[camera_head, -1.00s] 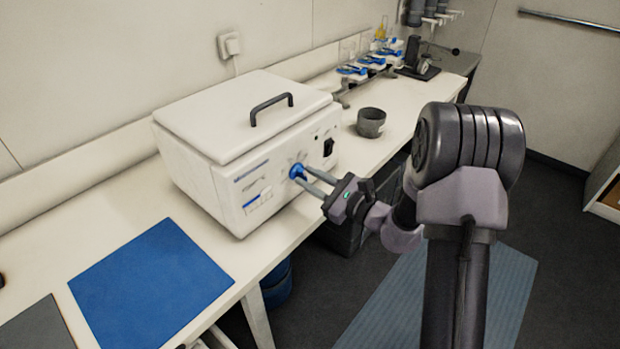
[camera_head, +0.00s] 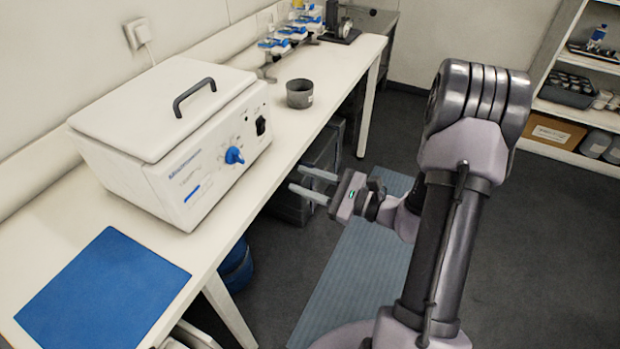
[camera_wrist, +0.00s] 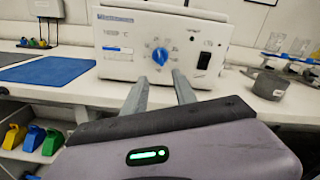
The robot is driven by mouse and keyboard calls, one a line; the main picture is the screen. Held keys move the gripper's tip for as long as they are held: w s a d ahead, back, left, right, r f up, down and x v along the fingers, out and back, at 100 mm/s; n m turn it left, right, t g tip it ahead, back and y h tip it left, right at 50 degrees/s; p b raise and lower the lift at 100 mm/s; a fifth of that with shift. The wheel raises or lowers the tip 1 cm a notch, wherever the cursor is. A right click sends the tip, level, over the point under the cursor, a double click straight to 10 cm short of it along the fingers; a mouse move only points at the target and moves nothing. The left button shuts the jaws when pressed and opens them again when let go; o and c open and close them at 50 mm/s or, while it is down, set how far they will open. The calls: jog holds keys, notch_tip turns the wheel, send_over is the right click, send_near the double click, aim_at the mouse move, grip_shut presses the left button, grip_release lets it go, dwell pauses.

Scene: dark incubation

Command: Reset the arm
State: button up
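My gripper (camera_head: 305,187) is open and empty, held in the air in front of the bench, apart from the white incubator box. In the wrist view my gripper's two fingers (camera_wrist: 160,84) point toward the front of the incubator (camera_wrist: 125,72), with a gap between them. The incubator (camera_head: 125,165) stands on the bench with its lid closed and a dark handle on top. Its blue dial (camera_head: 234,155) is on the front panel and also shows in the wrist view (camera_wrist: 160,56).
The white bench (camera_head: 250,205) runs along the wall. A blue mat (camera_head: 103,292) lies on it at the front, and a grey pot (camera_head: 300,93) stands right of the incubator. A shelf unit (camera_head: 590,115) stands at the far right. The floor between is open.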

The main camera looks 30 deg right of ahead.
jog(key=shift+s+d, duration=0.4)
jog(key=shift+s, duration=0.2)
jog(key=s+a+r+n+g, duration=0.3)
jog(key=s+a+n+g, duration=0.35)
jog(key=a, duration=0.25)
jog(key=s+a+r+n+g, duration=0.4)
jog(key=s+a+n+g, duration=0.25)
jog(key=a, duration=0.25)
jog(key=s+d+r+n+t+h, duration=0.3)
jog(key=s+r+n+t+h, duration=0.1)
jog(key=n+h, duration=0.3)
jog(key=shift+s+d+r+h, duration=0.25)
jog(key=shift+s+r+h, duration=0.3)
jog(key=shift+s+h, duration=0.25)
